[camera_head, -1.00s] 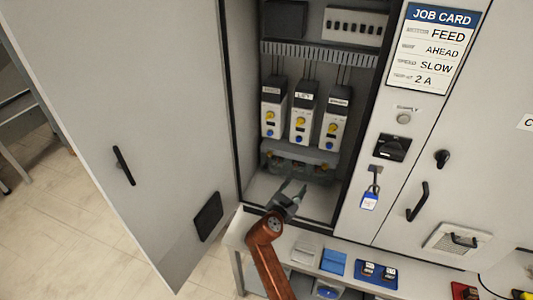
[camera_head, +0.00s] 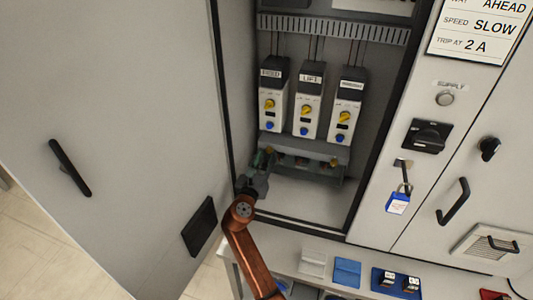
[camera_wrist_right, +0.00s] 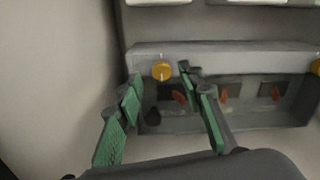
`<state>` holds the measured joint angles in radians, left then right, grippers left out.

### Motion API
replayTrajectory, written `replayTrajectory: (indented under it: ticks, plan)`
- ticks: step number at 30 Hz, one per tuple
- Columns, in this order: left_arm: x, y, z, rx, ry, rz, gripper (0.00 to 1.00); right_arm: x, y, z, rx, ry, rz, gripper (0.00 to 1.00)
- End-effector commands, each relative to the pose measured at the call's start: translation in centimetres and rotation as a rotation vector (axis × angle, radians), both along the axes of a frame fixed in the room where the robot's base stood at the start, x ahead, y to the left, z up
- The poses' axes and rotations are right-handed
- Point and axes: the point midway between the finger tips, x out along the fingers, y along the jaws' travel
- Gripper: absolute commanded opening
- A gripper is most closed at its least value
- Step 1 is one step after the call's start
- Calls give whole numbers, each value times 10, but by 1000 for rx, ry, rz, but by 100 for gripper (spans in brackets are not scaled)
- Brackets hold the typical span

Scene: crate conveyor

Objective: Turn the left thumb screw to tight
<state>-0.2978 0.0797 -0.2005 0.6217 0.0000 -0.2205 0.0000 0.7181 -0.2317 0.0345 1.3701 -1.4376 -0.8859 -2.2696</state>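The left thumb screw (camera_wrist_right: 162,70) is a round yellow knob at the left end of a grey cover's top edge in the right wrist view. In the head view my gripper largely hides it. My right gripper (camera_wrist_right: 160,82) is open, with its green-padded fingertips on either side of the screw in the picture. I cannot tell whether they touch it. The clear lower part of the cover (camera_head: 310,172) shows orange-red parts behind it. Another yellow thumb screw (camera_wrist_right: 316,67) is at the cover's right end. My left gripper is not in view.
Three drive units (camera_head: 308,105) with yellow and blue knobs stand above the cover. The open cabinet door (camera_head: 120,120) is close on the left. A padlock (camera_head: 398,203) hangs on the right panel.

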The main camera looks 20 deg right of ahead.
Motion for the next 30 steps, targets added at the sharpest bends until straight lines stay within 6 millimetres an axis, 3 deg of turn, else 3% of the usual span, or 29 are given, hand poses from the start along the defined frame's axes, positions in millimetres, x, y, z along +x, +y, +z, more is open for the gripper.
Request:
replayTrajectory:
  ticks: [6,14,20,30]
  plan:
    - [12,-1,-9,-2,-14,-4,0,6,-11,-1,0,0,0,35]
    - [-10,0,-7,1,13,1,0,6,-14,1,0,-1,-3,35]
    - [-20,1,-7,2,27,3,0,6,-14,1,0,-1,-3,23]
    - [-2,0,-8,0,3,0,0,6,-11,1,1,-1,0,0]
